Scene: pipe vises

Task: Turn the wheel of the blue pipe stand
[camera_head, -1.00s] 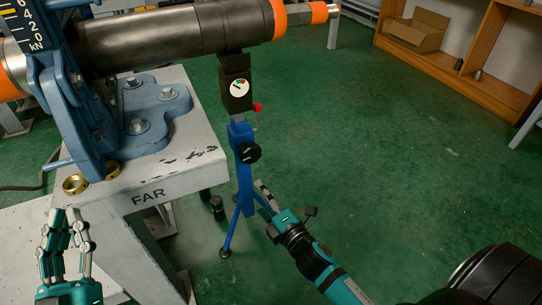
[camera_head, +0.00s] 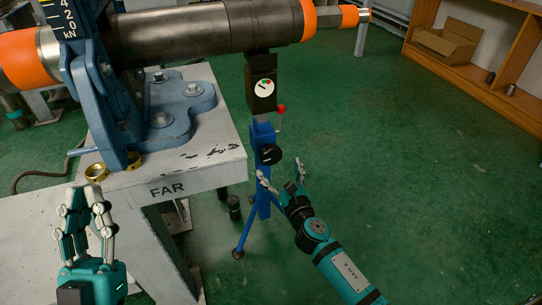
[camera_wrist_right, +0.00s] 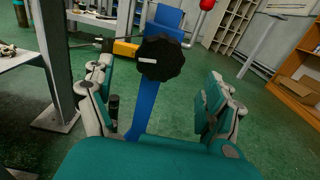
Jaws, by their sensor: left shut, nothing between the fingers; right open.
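The blue pipe stand (camera_head: 262,205) stands on the floor beside the table, under the dark pipe. Its black wheel (camera_head: 272,154) sits on the front of the post. In the right wrist view the wheel (camera_wrist_right: 160,58) is black and lobed with a white mark, ahead of the fingers. My right gripper (camera_head: 281,176) is open and empty, just below the wheel and apart from it; its two fingers also show in the right wrist view (camera_wrist_right: 160,95). My left gripper (camera_head: 83,200) is shut and empty, in front of the table, away from the stand.
The pipe (camera_head: 205,32) with orange ends runs across the top, held by a blue vise (camera_head: 180,95) on the table marked FAR (camera_head: 205,170). Brass rings (camera_head: 97,172) lie by the table edge. A red-tipped lever (camera_head: 281,109) is above the wheel. Floor to the right is clear.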

